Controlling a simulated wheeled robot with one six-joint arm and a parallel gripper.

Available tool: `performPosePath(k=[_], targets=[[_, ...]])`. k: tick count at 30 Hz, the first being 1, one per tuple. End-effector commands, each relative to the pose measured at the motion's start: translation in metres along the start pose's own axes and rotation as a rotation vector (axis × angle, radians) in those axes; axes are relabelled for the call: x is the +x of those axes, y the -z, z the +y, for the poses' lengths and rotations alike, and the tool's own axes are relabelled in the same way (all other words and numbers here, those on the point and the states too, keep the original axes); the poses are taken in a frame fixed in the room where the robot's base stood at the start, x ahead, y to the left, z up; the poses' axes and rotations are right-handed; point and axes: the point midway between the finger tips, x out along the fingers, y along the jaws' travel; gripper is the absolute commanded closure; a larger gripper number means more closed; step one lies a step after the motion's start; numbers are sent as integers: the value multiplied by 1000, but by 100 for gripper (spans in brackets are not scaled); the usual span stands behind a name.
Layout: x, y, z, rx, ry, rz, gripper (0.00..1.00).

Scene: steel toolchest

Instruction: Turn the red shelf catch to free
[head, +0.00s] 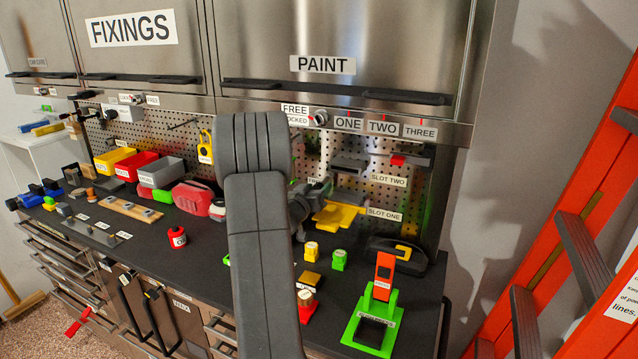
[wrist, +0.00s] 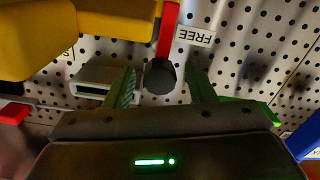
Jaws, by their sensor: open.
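In the wrist view the red shelf catch (wrist: 168,30) is a red bar with a dark round knob (wrist: 160,76) at its lower end. It stands before the perforated panel, beside a white FREE label (wrist: 194,36) that reads upside down. My gripper (wrist: 161,82) is open, with one green finger on each side of the knob. Gaps show between the knob and both fingers. In the head view my gripper (head: 301,205) is partly hidden behind my arm, close to the pegboard, and I cannot make out the catch there.
A yellow shelf (head: 340,214) is beside my gripper at the SLOT ONE label (head: 384,214). In the wrist view a large yellow body (wrist: 110,25) fills the upper left. Small blocks and a green stand (head: 371,325) occupy the worktop. An orange ladder (head: 560,210) stands at right.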

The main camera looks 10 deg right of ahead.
Motion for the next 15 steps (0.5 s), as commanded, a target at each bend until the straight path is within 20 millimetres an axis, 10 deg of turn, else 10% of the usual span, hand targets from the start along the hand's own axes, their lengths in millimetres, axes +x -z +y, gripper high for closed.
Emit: performPosePath(k=[15], targets=[[19, 0, 0, 0, 1, 1, 50]])
